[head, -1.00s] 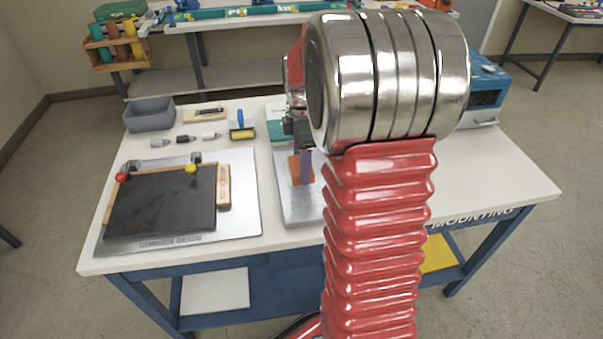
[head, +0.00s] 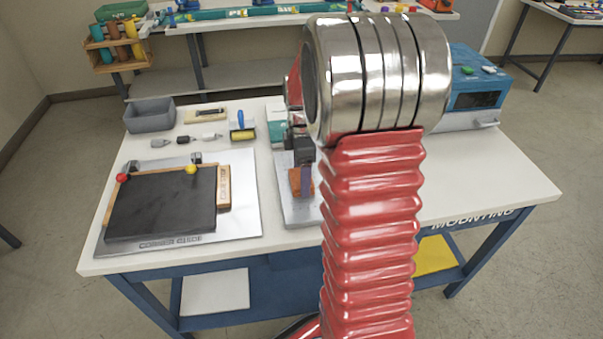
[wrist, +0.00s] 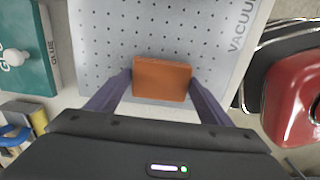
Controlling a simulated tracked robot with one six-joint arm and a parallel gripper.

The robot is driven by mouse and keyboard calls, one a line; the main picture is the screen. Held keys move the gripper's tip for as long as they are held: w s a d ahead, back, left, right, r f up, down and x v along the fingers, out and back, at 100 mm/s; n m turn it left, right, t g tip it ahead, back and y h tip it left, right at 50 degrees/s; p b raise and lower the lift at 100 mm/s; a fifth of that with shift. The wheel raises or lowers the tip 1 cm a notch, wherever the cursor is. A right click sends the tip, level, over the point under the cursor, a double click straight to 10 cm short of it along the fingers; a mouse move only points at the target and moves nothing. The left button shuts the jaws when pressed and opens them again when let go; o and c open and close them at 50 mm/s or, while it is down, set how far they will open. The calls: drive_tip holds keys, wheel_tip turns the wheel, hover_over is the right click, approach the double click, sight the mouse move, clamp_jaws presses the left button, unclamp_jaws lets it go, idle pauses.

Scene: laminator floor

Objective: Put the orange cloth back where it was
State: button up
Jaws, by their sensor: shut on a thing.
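The orange cloth (wrist: 162,80) is a small folded block between the two purple fingers of my gripper (wrist: 160,84) in the wrist view. The fingers are shut on it from both sides. The orange cloth (head: 295,181) also shows in the head view, partly hidden by my gripper (head: 306,172). It is over the grey perforated vacuum plate (wrist: 150,38), near one edge of it. I cannot tell whether it touches the plate. The vacuum plate (head: 300,211) is partly hidden behind my arm in the head view.
A teal glue box (wrist: 38,60) and a yellow roller (head: 243,134) lie left of the plate. A cutting board (head: 160,205) fills the table's left front. A grey bin (head: 150,116) stands at the back left, a blue laminator (head: 474,95) at the back right. The right front is clear.

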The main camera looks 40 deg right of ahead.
drive_tip(key=o, duration=1.1)
drive_tip(key=shift+f, duration=0.1)
wheel_tip(320, 180, up, 12)
idle(0.4)
drive_tip(key=shift+a, duration=0.1)
